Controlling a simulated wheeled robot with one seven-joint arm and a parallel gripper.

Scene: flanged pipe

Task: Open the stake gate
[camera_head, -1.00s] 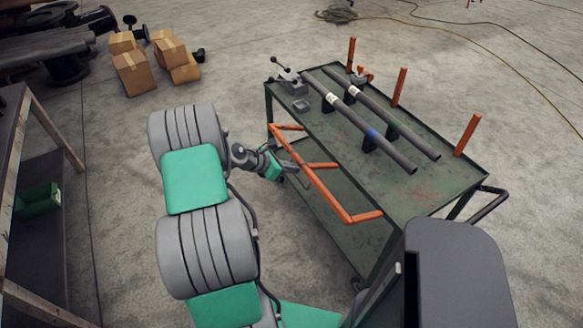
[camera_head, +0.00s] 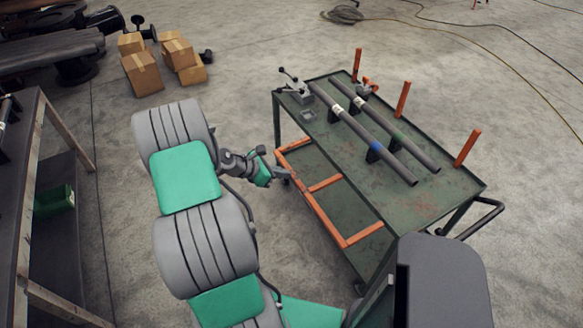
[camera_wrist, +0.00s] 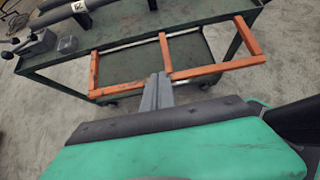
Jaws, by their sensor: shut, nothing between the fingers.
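The stake gate is an orange frame (camera_head: 323,206) on the near long side of the green cart (camera_head: 440,200). Its long bar hangs out and below the cart's top, with three short posts running back to the cart's edge. It also shows in the wrist view (camera_wrist: 215,73). My gripper (camera_head: 283,173) is shut and empty at the gate's far-left part. In the wrist view my gripper's fingertips (camera_wrist: 158,80) overlap the long bar beside the middle post. I cannot tell whether they touch it.
Two dark pipes (camera_head: 385,136) lie on supports on the cart's top. Three orange stakes (camera_head: 403,99) stand upright along its far side. A workbench (camera_head: 30,180) stands at left. Cardboard boxes (camera_head: 142,72) lie behind on open concrete floor.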

